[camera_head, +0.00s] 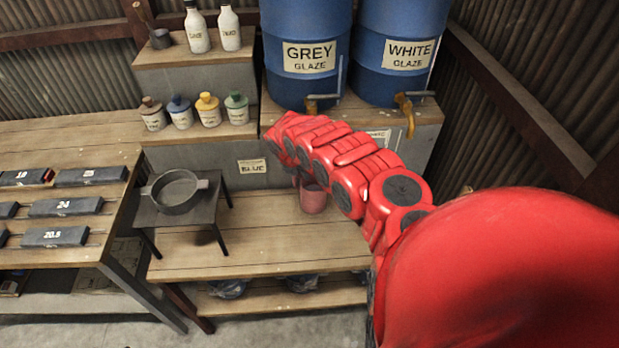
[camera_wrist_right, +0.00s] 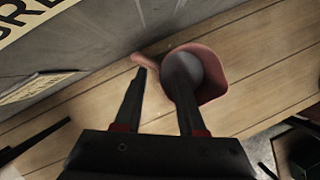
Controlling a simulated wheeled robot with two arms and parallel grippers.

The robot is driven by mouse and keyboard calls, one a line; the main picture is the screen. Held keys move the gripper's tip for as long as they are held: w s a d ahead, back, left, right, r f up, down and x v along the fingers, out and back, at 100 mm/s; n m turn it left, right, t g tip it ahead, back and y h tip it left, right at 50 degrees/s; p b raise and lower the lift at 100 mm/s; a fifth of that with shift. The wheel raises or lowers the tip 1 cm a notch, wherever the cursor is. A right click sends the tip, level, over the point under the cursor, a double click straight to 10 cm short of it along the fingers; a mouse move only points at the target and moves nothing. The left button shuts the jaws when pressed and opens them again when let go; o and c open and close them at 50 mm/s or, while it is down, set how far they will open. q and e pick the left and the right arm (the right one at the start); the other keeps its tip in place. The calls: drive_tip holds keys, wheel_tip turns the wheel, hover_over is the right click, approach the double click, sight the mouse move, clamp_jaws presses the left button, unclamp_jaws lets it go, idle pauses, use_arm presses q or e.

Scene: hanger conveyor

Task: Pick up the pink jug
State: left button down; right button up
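The pink jug (camera_head: 314,199) stands on the lower wooden bench in the head view, partly hidden by my red right arm. In the right wrist view, the jug (camera_wrist_right: 212,78) is seen from above, with its handle (camera_wrist_right: 146,61) toward the left. My right gripper (camera_wrist_right: 161,66) is at the jug, its two dark fingers apart. One finger overlaps the jug's opening, and the other is outside, close to the handle. Clear space shows between the fingers; I cannot tell whether either touches the jug. My left gripper is not in view.
A grey pan (camera_head: 174,192) sits on a small dark stand (camera_head: 192,213) left of the jug. Blue glaze barrels (camera_head: 305,40) with taps stand on a raised block behind. Small bottles (camera_head: 208,108) line a step at the back left. The bench front is clear.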

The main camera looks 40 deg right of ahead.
drive_tip(key=shift+d+f, duration=0.25)
drive_tip(key=shift+f, duration=0.2)
clamp_jaws()
drive_tip(key=shift+w+r, duration=0.1)
idle(1.1)
